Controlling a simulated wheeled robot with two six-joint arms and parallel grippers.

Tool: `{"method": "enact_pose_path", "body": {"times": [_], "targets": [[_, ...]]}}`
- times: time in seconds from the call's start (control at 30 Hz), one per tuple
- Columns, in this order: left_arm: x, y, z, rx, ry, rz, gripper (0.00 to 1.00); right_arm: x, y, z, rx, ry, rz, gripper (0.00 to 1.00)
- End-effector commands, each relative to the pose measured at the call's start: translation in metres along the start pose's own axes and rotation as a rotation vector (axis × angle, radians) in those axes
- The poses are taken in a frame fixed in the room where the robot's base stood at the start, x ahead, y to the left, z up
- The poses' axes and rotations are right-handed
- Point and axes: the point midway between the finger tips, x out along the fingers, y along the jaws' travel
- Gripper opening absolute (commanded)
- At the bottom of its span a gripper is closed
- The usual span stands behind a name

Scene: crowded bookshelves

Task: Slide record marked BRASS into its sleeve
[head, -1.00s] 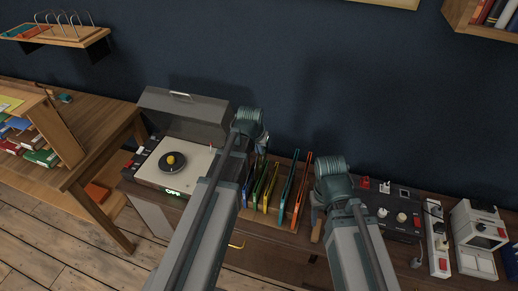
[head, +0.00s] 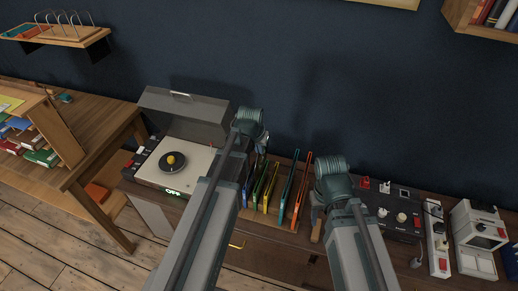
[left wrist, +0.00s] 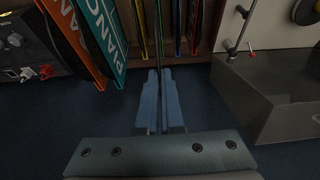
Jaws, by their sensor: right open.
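In the left wrist view, my left gripper (left wrist: 161,74) has its fingers close together on a thin dark upright edge (left wrist: 158,35), which looks like a record seen edge-on; no BRASS marking is readable. In the head view this gripper (head: 262,150) is by the left end of the row of coloured sleeves, partly hidden by its arm. The sleeves include blue, yellow, a teal one (head: 288,177) reading PIANO in the wrist view, and an orange one (head: 302,190). Which sleeve is for BRASS cannot be read. My right gripper (head: 316,218) is open beside the orange sleeve.
A turntable (head: 196,155) with its lid raised stands left of the sleeves, a dark disc with a yellow centre (head: 171,161) on it. A dark control box (head: 388,216) and a power strip (head: 437,250) lie to the right. The wall is close behind.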

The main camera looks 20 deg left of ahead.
Motion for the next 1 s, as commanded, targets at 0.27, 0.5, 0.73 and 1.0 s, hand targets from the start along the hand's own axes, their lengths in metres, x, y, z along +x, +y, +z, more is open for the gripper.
{"method": "enact_pose_path", "body": {"times": [0.27, 0.5, 0.73, 1.0], "targets": [[0.000, 0.000, 0.000, 0.000, 0.000, 0.000, 0.00, 0.000, 0.000, 0.000, 0.000, 0.000, 0.000, 0.49], [0.003, 0.000, 0.001, 0.000, 0.000, 0.000, 0.00, 0.003, 0.000, 0.000, 0.000, 0.000, 0.000, 0.49], [0.010, 0.000, 0.004, 0.000, 0.000, 0.000, 0.00, 0.011, -0.001, -0.001, 0.000, 0.000, 0.000, 0.49], [0.022, 0.000, 0.008, 0.000, 0.000, 0.000, 0.00, 0.024, -0.002, -0.001, 0.000, 0.000, 0.000, 0.49]]}}
